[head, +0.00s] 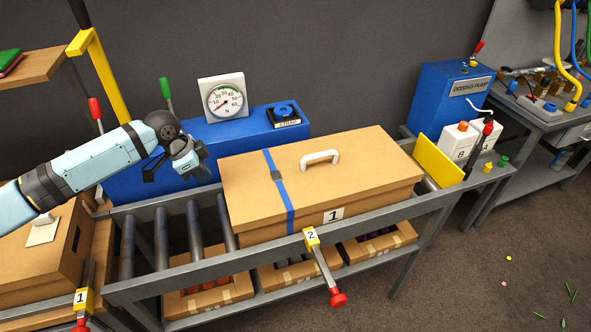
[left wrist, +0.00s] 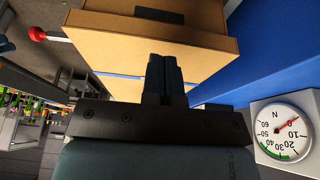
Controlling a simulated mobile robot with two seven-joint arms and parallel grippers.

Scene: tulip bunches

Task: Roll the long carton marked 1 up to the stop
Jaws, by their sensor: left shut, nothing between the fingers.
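The long carton marked 1 (head: 320,180) lies on the roller conveyor (head: 160,240), with a white handle on its lid and a blue strap around it. The yellow stop plate (head: 438,163) stands upright at the conveyor's right end. My left gripper (head: 200,167) is shut and empty, just left of the carton's left end and above the rollers. In the left wrist view its closed fingers (left wrist: 164,75) point at the carton's end face (left wrist: 140,45). Whether they touch it I cannot tell. My right gripper is not in view.
A blue bench (head: 235,135) with a force gauge (head: 224,98) runs behind the conveyor. A lever marked 2 (head: 325,268) with a red knob sticks out in front. Another carton (head: 35,255) stands left. Open trays (head: 208,297) sit below. Bare rollers lie left of the carton.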

